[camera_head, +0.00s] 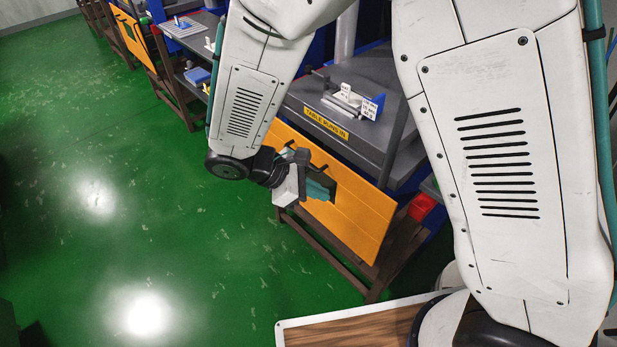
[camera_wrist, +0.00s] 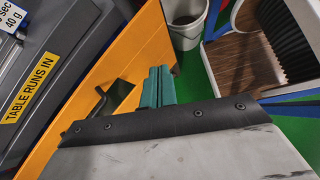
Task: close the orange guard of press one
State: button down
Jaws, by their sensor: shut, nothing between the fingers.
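The orange guard (camera_head: 362,222) of the nearest press hangs low on the front of the press, below the table edge, sloping outward. It also shows in the wrist view (camera_wrist: 143,42), with a black handle (camera_wrist: 98,103) beside a dark opening. My gripper (camera_head: 322,190) is in front of the guard's left part, its teal fingers over or close to the panel. In the wrist view the fingers (camera_wrist: 158,84) are together and empty, to the right of the handle. I cannot tell whether they touch the guard. My arm hides part of the press.
The grey press table (camera_head: 300,97) carries a yellow "TABLE RUNS IN" label (camera_head: 325,123) and a small fixture with cards. A red box (camera_head: 422,207) sits right of the guard. More presses with orange guards (camera_head: 133,37) line the back left. Green floor (camera_head: 130,200) is clear at left. A bucket (camera_wrist: 186,34) stands beyond.

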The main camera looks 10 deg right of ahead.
jog(key=w+a+f+n+t+h, duration=0.1)
jog(key=w+a+f+n+t, duration=0.5)
jog(key=w+a+f+n, duration=0.25)
jog(key=s+d+x, duration=0.1)
jog(key=x, duration=0.9)
jog(key=shift+n, duration=0.45)
jog(key=shift+w+r, duration=0.25)
jog(key=shift+r, duration=0.75)
jog(key=shift+w+r, duration=0.25)
jog(key=shift+r, duration=0.7)
jog(key=shift+a, duration=0.1)
